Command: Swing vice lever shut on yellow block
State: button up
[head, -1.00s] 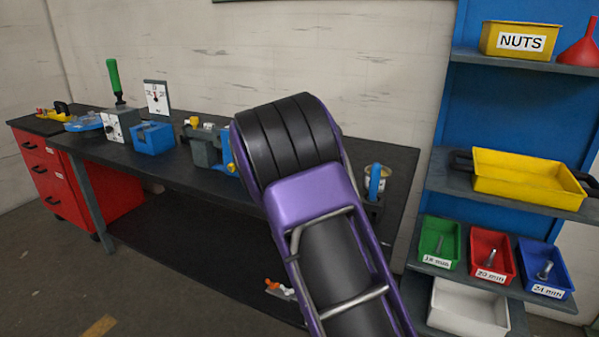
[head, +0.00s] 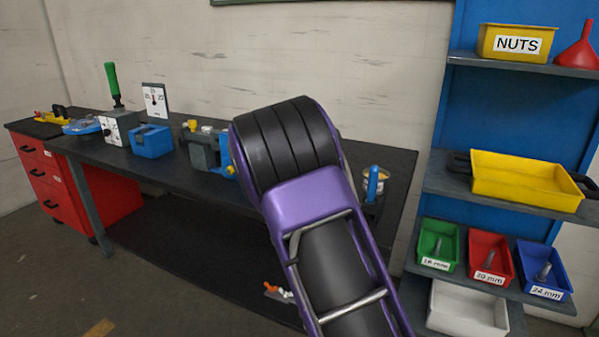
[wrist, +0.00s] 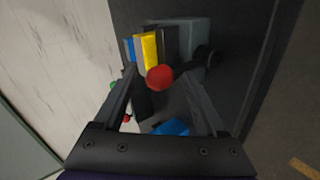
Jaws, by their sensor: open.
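In the wrist view the yellow block (wrist: 149,48) stands between a blue plate on its left and the dark jaw (wrist: 168,44) of the grey vice (wrist: 192,34). The red ball knob of the lever (wrist: 159,77) shows in front of the block, between the fingers of my gripper (wrist: 159,82). The fingers are spread, one on each side of the knob; I cannot tell whether either touches it. In the head view my purple arm hides the gripper and the lever.
On the dark bench (head: 120,155) stand a blue box (head: 151,141), a gauge (head: 155,100), a green-handled device (head: 118,126) and a grey-green fixture (head: 200,150). A blue-handled item (head: 373,183) is at its right end. A shelf unit with bins (head: 530,180) stands at the right.

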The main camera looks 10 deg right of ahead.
jog(key=v, duration=1.7)
jog(key=shift+s, duration=0.2)
